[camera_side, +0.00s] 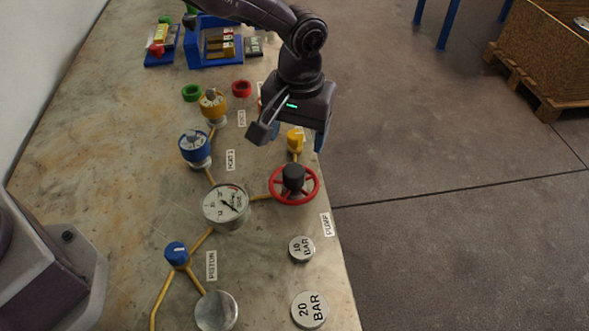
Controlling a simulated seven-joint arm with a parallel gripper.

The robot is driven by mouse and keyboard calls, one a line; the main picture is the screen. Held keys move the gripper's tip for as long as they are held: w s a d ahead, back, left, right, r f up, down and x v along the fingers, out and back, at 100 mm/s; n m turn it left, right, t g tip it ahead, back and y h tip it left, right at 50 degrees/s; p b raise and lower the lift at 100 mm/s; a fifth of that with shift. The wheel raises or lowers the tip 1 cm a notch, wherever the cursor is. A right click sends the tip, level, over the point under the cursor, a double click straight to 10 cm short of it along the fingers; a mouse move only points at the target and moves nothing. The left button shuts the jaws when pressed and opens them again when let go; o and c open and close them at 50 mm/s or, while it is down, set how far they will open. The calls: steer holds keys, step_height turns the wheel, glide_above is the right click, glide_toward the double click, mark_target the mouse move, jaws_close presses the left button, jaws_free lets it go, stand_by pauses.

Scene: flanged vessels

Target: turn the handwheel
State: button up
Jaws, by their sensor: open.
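The handwheel (275,197) is a red ring with spokes and a dark hub knob (293,178). It lies near the right edge of the table, joined by a yellow pipe to a round gauge. My gripper (292,135) is above and behind the handwheel, near a yellow fitting (295,141), with its fingers apart. It appears clear of the wheel, and I see nothing between the fingers.
The pressure gauge (227,208) stands left of the wheel. A blue vessel (195,149) and a yellow vessel (212,105) stand further back. "10 BAR" (302,249) and "20 BAR" (309,309) discs lie in front. Blue racks (215,62) stand at the far end.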

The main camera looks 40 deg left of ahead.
mark_target(295, 170)
step_height(295, 170, down, 10)
steer(key=shift+a, duration=0.15)
stand_by(0.3)
steer(key=c, duration=0.9)
